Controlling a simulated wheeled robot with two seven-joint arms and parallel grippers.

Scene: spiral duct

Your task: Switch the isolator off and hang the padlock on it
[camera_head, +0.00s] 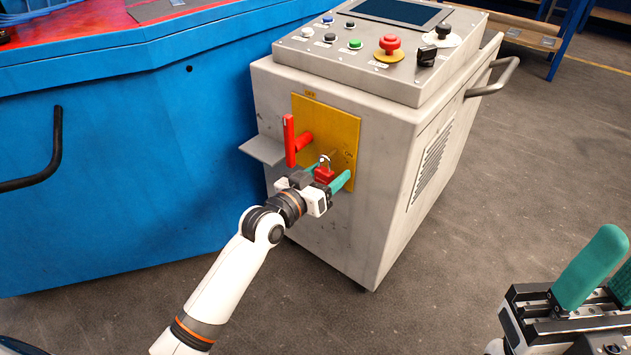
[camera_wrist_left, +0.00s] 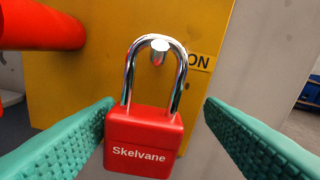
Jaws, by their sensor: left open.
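The isolator's red handle (camera_head: 290,141) stands upright on a yellow plate (camera_head: 328,112), with an OFF mark at the plate's top and an ON mark at its right. The red padlock (camera_head: 324,174), marked Skelvane, also shows in the left wrist view (camera_wrist_left: 144,140). Its closed-looking steel shackle loops around a short metal pin (camera_wrist_left: 160,45), and the body hangs below. My left gripper (camera_head: 327,176) is open, one finger on each side of the padlock body. The left finger is very close to it; a gap shows at the right. My right gripper (camera_head: 602,279) is partly cut off.
The grey cabinet (camera_head: 385,180) carries a control panel with buttons and a red emergency stop (camera_head: 389,44). A small grey shelf (camera_head: 262,149) juts out left of the plate. A blue machine (camera_head: 120,170) stands at the left.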

